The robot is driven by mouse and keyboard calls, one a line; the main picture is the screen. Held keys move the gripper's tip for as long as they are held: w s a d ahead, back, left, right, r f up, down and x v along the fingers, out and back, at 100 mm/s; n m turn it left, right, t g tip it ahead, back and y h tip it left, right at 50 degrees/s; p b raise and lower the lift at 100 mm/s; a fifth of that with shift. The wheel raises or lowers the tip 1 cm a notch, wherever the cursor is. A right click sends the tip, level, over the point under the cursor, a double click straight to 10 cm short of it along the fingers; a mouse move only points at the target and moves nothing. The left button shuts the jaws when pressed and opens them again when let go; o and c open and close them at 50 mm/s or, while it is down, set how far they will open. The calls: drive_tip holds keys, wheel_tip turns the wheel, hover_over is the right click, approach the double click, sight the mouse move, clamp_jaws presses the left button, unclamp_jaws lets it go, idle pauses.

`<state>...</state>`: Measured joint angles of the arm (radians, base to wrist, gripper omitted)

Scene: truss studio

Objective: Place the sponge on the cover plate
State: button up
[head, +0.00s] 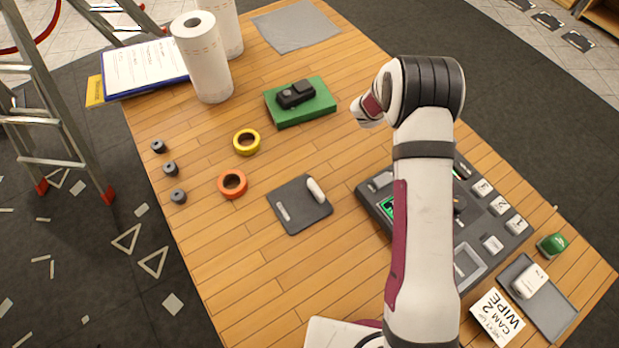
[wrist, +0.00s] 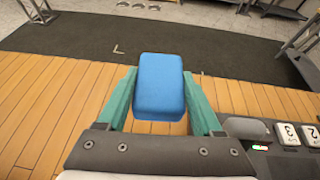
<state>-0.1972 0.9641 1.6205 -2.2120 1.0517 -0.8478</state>
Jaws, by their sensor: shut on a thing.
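My gripper (wrist: 159,77) is shut on a blue sponge (wrist: 160,97), a rounded block between its two green fingers in the wrist view. It is held above the wooden table. In the head view my arm hides the gripper and the sponge. A dark grey plate (head: 289,221) lies flat near the table's middle, with a white rounded piece and a small light strip on it. A plain grey flat sheet (head: 297,27) lies at the far end. I cannot tell for sure which is the cover plate.
A control console (head: 493,243) stands right of the dark plate, partly behind my arm. A green block (head: 315,111) bears a black device (head: 295,94). Orange (head: 222,183) and yellow (head: 237,144) tape rolls and paper rolls (head: 208,70) stand left. A tray (head: 561,316) holds a white item.

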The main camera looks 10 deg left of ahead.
drive_tip(key=s+a, duration=1.4)
drive_tip(key=s, duration=0.1)
drive_tip(key=s+a+r, duration=0.2)
drive_tip(key=s+a, duration=0.1)
drive_tip(key=s, duration=1.1)
hover_over(285, 211)
drive_tip(key=shift+m+g+h, duration=0.3)
drive_tip(key=shift+m+h, duration=0.1)
drive_tip(key=f, duration=0.6)
drive_tip(key=shift+d+f, duration=0.3)
drive_tip(key=shift+f, duration=0.1)
drive_tip(key=shift+a+f, duration=0.15)
drive_tip(key=shift+f, duration=0.95)
drive_tip(key=shift+a+f, duration=0.15)
drive_tip(key=shift+f, duration=0.95)
drive_tip(key=shift+f, duration=0.1)
drive_tip(key=o, duration=1.3)
